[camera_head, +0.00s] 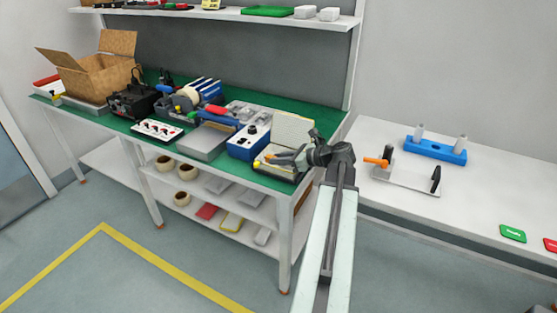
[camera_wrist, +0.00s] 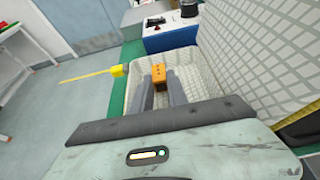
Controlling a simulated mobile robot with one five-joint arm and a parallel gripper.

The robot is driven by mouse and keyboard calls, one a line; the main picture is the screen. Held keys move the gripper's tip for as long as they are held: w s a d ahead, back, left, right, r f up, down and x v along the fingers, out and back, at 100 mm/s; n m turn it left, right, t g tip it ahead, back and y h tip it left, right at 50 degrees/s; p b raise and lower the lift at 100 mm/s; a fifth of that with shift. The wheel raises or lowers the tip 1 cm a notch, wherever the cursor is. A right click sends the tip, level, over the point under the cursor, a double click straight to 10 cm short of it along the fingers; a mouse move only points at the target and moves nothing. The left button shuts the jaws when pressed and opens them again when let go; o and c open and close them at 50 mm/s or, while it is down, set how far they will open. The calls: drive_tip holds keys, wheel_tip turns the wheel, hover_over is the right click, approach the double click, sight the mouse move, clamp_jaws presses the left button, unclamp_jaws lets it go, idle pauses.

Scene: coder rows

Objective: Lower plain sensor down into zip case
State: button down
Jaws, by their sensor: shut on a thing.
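The plain sensor is an orange block (camera_wrist: 158,74) between the two grey fingers of my gripper (camera_wrist: 159,84). My gripper is shut on it and holds it over the open zip case. In the wrist view the case shows a pale, grid-patterned lining (camera_wrist: 190,60) with its wall around the fingers. Its raised lid (camera_wrist: 265,45) stands at the right. In the head view the case lid (camera_head: 292,130) stands up at the right end of the green bench, and my gripper (camera_head: 274,157) reaches in from the right. How far the sensor is above the case floor is unclear.
A yellow tab (camera_wrist: 118,71) sits at the case's left edge. A blue box with knobs (camera_head: 249,142) stands just left of the case. Other tools and a cardboard box (camera_head: 95,75) fill the bench further left. A white table (camera_head: 470,205) with fixtures stands at the right.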

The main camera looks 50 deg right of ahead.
drive_tip(key=shift+f+b, duration=0.3)
drive_tip(key=shift+b, duration=0.05)
drive_tip(key=c, duration=1.2)
unclamp_jaws()
drive_tip(key=shift+c, duration=0.2)
drive_tip(key=shift+r, duration=0.1)
drive_tip(key=p+v, duration=0.3)
drive_tip(key=v, duration=0.4)
drive_tip(key=shift+r, duration=0.15)
drive_tip(key=shift+s+d, duration=0.1)
drive_tip(key=shift+s, duration=0.3)
